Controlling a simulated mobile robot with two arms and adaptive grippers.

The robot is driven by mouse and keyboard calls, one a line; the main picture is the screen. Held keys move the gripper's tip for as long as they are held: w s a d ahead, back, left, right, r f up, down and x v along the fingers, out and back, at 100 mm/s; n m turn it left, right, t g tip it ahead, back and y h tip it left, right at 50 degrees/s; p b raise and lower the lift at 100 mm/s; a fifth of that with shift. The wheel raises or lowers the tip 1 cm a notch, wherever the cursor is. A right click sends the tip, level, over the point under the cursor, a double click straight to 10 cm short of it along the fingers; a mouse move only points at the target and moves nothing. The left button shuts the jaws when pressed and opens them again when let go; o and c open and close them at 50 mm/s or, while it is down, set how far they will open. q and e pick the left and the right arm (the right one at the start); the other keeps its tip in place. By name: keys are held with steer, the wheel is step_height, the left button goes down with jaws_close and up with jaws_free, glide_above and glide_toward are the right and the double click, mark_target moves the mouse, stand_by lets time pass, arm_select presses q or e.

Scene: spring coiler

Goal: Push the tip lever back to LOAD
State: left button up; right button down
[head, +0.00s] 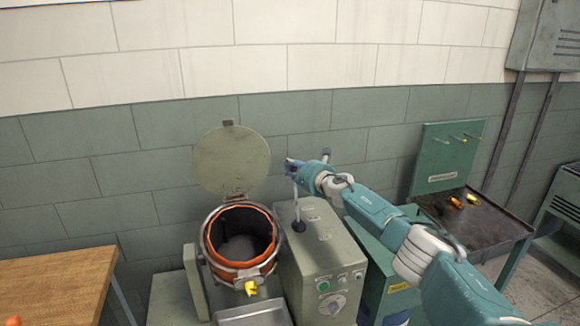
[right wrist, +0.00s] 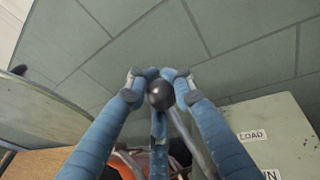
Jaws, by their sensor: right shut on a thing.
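The tip lever (head: 296,207) is a thin metal rod rising from a dark boot on top of the green-grey control cabinet. It stands near upright in the head view. Its round black knob (right wrist: 160,95) sits between the blue fingers in the right wrist view. My right gripper (head: 293,168) is shut on this knob, at the top of the rod. The LOAD label (right wrist: 252,136) shows on the cabinet top, to the right of the knob; a second label below it is partly cut off. My left gripper is not in view.
Left of the cabinet is an orange-lined drum (head: 209,243) with its round lid (head: 231,160) raised. A metal tray (head: 252,314) lies below it. The cabinet front (head: 325,270) carries buttons and a dial. A wooden table (head: 55,285) is at left, a dark workbench (head: 480,228) at right.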

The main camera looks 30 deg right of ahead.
steer(key=shift+w+d+f+g+p, duration=0.3)
steer(key=shift+f+p, duration=0.05)
steer(key=shift+f, duration=0.2)
steer(key=shift+w+d+f+g+p, duration=0.25)
steer(key=shift+f+g+p, duration=0.1)
steer(key=shift+f, duration=0.15)
stand_by(4.8)
steer(key=c, duration=1.7)
jaws_free()
steer(key=shift+c, duration=0.2)
steer(key=o, duration=0.3)
steer(key=shift+w+d, duration=0.1)
steer(key=shift+d, duration=0.1)
steer(key=shift+a+r, duration=0.15)
steer(key=shift+r, duration=0.2)
steer(key=v, duration=1.2)
